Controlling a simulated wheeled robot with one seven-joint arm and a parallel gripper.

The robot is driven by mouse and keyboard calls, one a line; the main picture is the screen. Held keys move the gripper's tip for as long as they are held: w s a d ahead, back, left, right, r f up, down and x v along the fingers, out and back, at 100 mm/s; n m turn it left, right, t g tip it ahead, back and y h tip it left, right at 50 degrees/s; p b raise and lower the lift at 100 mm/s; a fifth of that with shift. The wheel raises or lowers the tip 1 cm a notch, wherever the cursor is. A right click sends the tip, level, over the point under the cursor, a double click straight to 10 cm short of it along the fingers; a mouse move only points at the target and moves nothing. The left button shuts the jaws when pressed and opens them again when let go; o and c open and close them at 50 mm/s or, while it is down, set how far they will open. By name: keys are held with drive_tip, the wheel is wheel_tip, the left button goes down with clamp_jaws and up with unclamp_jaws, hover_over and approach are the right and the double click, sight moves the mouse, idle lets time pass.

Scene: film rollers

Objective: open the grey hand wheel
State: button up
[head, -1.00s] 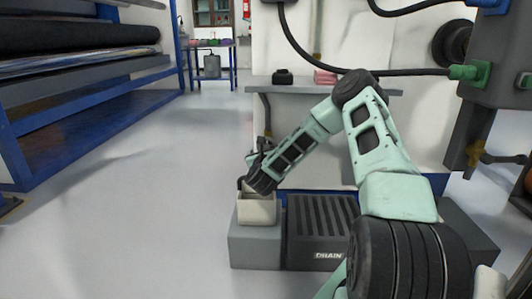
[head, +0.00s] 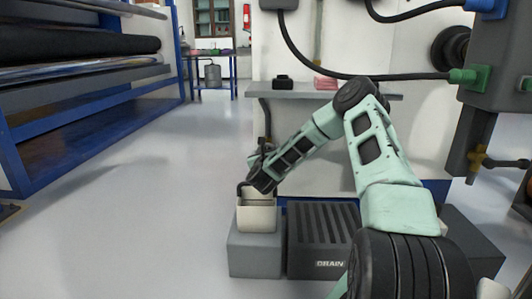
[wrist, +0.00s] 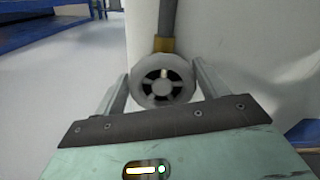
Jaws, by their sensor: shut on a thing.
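The grey hand wheel (wrist: 163,80) is a round, spoked wheel with dark openings, seen face-on in the wrist view. It sits below a brass fitting on a grey pipe. My gripper (wrist: 160,76) has one finger on each side of the wheel and is shut on its rim. In the head view, my arm reaches down and left to the foot of a thin pipe (head: 266,118), just above a beige open-topped container (head: 257,219). The wheel cannot be made out in the head view.
The container stands on a grey block (head: 255,256), beside a dark slatted box marked DRAIN (head: 322,242). A grey shelf (head: 345,92) juts from the wall above my forearm. A blue rack with rollers (head: 80,90) stands left. The floor between is clear.

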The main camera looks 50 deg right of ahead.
drive_tip(key=shift+p, duration=0.35)
drive_tip(key=shift+w+a+f+n+p, duration=0.1)
drive_tip(key=shift+f+n+p, duration=0.2)
drive_tip(key=shift+n+p, duration=2.45)
drive_tip(key=shift+w+a+f+n+p, duration=0.1)
drive_tip(key=shift+f+n+p, duration=0.15)
drive_tip(key=shift+n+p, duration=2.55)
drive_tip(key=shift+w+a+f+n+p, duration=0.1)
drive_tip(key=shift+f+n+p, duration=0.2)
drive_tip(key=shift+n+p, duration=2.45)
drive_tip(key=shift+f+n+b, duration=0.1)
drive_tip(key=shift+n+b, duration=0.8)
drive_tip(key=shift+n, duration=0.2)
drive_tip(key=o, duration=1)
drive_tip(key=shift+c, duration=0.2)
